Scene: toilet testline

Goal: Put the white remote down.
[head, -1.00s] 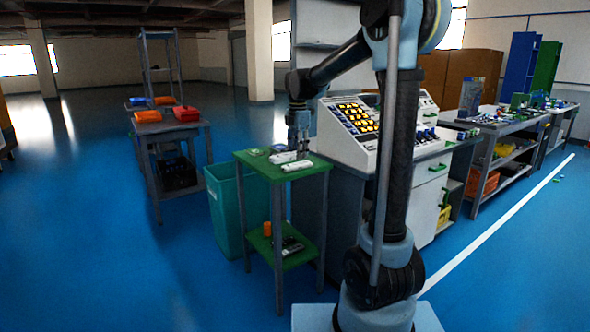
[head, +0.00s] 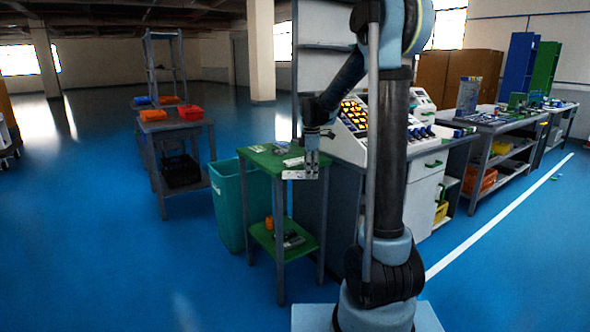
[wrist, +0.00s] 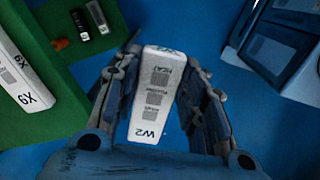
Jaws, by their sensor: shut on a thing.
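My gripper (head: 312,172) is shut on the white remote (wrist: 155,95), a long white block marked W2. In the wrist view the remote lies between the two fingers, with blue floor behind it. In the head view the remote (head: 296,175) shows as a pale bar at the fingertips, by the right front edge of the green table top (head: 262,161).
The stand's lower green shelf (head: 262,236) holds an orange item (wrist: 60,44) and small dark and white items (wrist: 80,25). A teal bin (head: 228,205) stands left of the stand. A grey cabinet with a button console (head: 350,150) stands close on the right.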

